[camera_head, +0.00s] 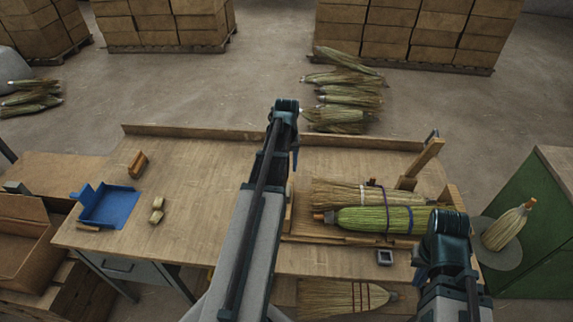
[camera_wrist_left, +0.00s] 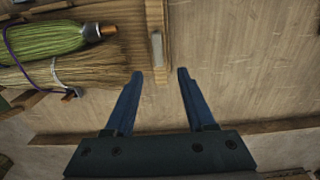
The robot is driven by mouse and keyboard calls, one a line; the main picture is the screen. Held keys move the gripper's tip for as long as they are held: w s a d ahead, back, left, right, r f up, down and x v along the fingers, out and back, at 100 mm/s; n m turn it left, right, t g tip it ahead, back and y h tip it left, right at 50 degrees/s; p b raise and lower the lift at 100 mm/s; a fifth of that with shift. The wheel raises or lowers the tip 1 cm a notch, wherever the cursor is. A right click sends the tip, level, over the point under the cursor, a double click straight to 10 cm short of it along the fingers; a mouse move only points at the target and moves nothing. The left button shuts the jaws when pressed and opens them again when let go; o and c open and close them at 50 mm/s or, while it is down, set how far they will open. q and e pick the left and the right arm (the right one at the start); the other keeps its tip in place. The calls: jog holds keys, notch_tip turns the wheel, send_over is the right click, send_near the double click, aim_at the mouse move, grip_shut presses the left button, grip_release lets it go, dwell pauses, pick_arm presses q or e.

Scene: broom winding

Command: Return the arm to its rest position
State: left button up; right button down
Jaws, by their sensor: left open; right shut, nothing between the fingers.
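My left arm (camera_head: 258,215) reaches up and forward across the middle of the workbench (camera_head: 195,185). My left gripper (camera_wrist_left: 159,75) is open and empty above bare bench wood, with its two blue fingers apart. A light block or clip on a wooden strip shows just past its fingertips. My right arm (camera_head: 446,235) is folded at the lower right, beside the brooms. My right gripper (camera_head: 416,260) is shut and empty, mostly hidden by the arm. A green broom head (camera_head: 375,219) with purple bands lies on the bench; it also shows in the left wrist view (camera_wrist_left: 45,40).
A straw broom head (camera_head: 340,193) lies behind the green one. A wooden post (camera_head: 425,158) stands at the bench's right end. A blue dustpan-like tray (camera_head: 108,206) and small wooden blocks (camera_head: 156,211) lie at the left. A broom head (camera_head: 505,232) stands at the right.

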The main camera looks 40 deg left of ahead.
dwell(0.5)
pick_arm(q)
jog(key=s+d+f+m+b, duration=0.1)
jog(key=d+f+m+b, duration=0.2)
jog(key=d, duration=0.8)
jog(key=s+d+f+m+b, duration=0.1)
jog(key=d+f+m+b, duration=0.15)
jog(key=d, duration=0.85)
jog(key=s+d+f+m+b, duration=0.2)
jog(key=s+d, duration=0.3)
jog(key=d, duration=0.3)
jog(key=s+d+f+m+y+b, duration=0.1)
jog(key=s+d+f+m+b, duration=0.1)
jog(key=s+d, duration=0.3)
jog(key=d, duration=0.3)
jog(key=shift+d+m, duration=0.15)
jog(key=shift+m, duration=0.2)
jog(key=shift+f, duration=0.1)
